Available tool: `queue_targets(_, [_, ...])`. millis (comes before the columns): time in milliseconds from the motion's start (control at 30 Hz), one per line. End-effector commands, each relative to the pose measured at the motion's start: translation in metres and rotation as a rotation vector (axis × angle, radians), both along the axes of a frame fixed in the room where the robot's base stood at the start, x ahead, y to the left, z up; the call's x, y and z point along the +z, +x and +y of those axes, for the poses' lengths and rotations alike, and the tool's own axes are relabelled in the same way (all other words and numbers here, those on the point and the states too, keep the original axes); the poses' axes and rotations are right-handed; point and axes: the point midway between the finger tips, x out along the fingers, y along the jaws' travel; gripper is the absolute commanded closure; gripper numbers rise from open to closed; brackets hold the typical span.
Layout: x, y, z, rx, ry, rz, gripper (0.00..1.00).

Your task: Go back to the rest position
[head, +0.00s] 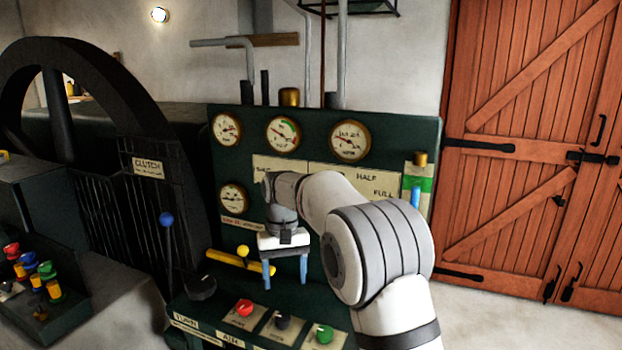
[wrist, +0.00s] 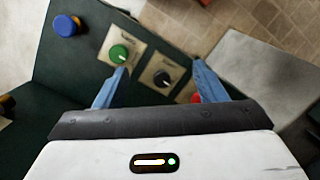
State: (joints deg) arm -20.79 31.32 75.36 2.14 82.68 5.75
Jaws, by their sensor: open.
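My gripper (head: 285,270) hangs from my white and grey arm in front of the dark green control panel (head: 215,180). Its two blue fingers are apart with nothing between them. They point down above the panel's lower ledge, which carries a red knob (head: 244,308), a black knob (head: 282,321) and a green knob (head: 324,334). In the wrist view, the open fingers (wrist: 160,85) frame the black knob (wrist: 162,79) and the green knob (wrist: 119,54), with the red one partly hidden behind the right finger. I cannot see any contact with the knobs.
A yellow lever (head: 228,260) and a blue-topped lever (head: 167,220) stand left of my gripper. A large dark wheel (head: 100,62) is at the left, near a box of coloured parts (head: 75,318). A wooden door (head: 530,150) fills the right. Open floor (head: 500,320) lies before it.

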Motion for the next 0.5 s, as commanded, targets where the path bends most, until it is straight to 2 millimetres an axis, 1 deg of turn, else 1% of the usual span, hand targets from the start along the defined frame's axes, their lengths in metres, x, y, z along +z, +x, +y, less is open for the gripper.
queue_targets(33, [0.013, -0.012, -0.018, -0.018, 0.007, -0.024, 0.35])
queue_targets(167, [0.034, -0.043, -0.059, -0.055, 0.021, -0.082, 0.35])
queue_targets(200, [0.038, -0.054, -0.071, -0.068, 0.025, -0.1, 0.35])
queue_targets(267, [0.044, -0.071, -0.088, -0.085, 0.029, -0.127, 0.35])
queue_targets(333, [0.049, -0.093, -0.107, -0.105, 0.034, -0.159, 0.35])
queue_targets(467, [0.052, -0.137, -0.14, -0.143, 0.04, -0.218, 0.35])
queue_targets(500, [0.05, -0.152, -0.149, -0.154, 0.04, -0.235, 0.35])
